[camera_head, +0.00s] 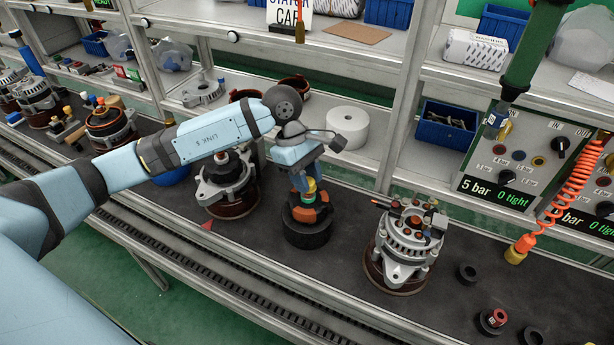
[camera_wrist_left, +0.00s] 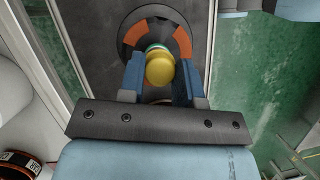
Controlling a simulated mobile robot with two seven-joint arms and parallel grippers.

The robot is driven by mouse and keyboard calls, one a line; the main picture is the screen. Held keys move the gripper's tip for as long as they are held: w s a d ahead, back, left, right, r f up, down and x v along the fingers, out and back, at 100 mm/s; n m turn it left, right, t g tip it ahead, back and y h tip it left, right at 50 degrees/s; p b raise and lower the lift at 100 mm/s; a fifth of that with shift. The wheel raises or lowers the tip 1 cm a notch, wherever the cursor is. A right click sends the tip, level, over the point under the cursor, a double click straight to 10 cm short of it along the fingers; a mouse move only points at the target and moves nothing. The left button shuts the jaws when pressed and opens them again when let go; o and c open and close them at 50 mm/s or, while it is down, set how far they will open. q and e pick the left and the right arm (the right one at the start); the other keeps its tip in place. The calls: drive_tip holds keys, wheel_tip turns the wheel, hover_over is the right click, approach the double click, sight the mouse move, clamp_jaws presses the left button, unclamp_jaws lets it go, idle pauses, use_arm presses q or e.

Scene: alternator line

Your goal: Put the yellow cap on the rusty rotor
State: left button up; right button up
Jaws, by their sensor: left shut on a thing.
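My left gripper (camera_head: 308,186) points straight down and is shut on the yellow cap (camera_head: 311,184). The cap also shows as a round yellow top between the two fingers in the left wrist view (camera_wrist_left: 160,70). Directly beneath is a round dark part with rust-orange segments, which looks like the rotor (camera_head: 318,216); it also shows in the left wrist view (camera_wrist_left: 183,40). A greenish band shows just under the cap. I cannot tell whether the cap is seated on the rotor or only held against its top. My right gripper is not in view.
A grey alternator (camera_head: 405,243) stands to the right of the rotor, and another housing (camera_head: 226,180) stands close on its left. Small black rings (camera_head: 467,272) lie at the right. A white roll (camera_head: 347,128) stands behind. The bench front edge is near.

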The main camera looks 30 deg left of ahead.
use_arm(q)
drive_tip(key=shift+f, duration=0.3)
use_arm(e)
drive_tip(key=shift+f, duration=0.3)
use_arm(q)
drive_tip(key=shift+f+b, duration=0.65)
drive_tip(key=shift+b, duration=0.25)
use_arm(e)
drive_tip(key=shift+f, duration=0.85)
use_arm(q)
drive_tip(key=o, duration=1)
drive_tip(key=shift+c, duration=0.2)
drive_tip(key=v, duration=1.4)
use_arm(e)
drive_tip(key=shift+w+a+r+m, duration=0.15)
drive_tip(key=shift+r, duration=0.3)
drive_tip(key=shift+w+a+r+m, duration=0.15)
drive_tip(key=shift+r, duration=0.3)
